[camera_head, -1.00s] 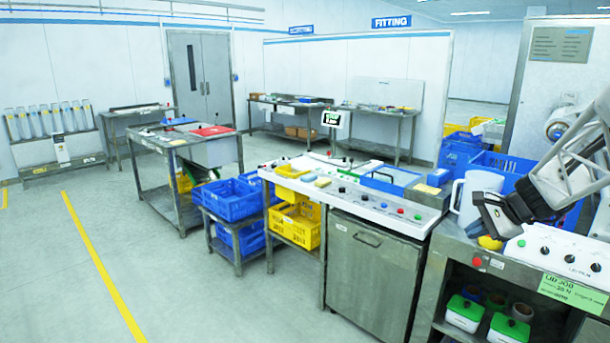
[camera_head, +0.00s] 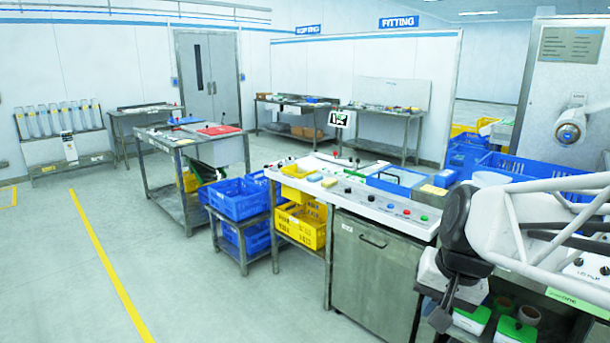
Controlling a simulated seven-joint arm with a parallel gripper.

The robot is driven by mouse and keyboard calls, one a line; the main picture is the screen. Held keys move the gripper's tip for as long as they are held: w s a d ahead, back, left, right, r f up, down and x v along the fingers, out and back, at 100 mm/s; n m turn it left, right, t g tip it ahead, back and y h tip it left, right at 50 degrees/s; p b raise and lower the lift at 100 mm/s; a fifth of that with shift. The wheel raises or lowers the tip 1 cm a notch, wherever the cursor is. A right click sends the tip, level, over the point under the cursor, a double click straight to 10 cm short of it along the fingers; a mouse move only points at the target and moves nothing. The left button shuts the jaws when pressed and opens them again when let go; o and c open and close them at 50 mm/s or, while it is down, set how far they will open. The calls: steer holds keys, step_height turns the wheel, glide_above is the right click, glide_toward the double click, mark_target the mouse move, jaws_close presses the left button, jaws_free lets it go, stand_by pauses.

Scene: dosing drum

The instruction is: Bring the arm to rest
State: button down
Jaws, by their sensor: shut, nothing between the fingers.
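My arm (camera_head: 545,220) reaches in from the right edge, a white lattice link ending in a dark joint. My gripper (camera_head: 440,317) hangs below that joint, small and dark. It is shut and holds nothing that I can see. It is in front of the steel bench at the right, and the picture does not show clearly whether it touches anything. A white jug (camera_head: 490,178) stands behind the arm, with only its top showing.
The control bench (camera_head: 345,195) with knobs and buttons stands left of my gripper. Green-lidded boxes (camera_head: 515,330) sit on the shelf below the arm. Blue crates (camera_head: 530,168) are behind it. A yellow crate (camera_head: 300,228) is under the bench. The floor at left is clear.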

steer(key=s+a+f+n+h, duration=0.2)
steer(key=s+n, duration=0.2)
steer(key=s, duration=0.4)
steer(key=shift+s+a, duration=0.25)
steer(key=shift+s, duration=0.1)
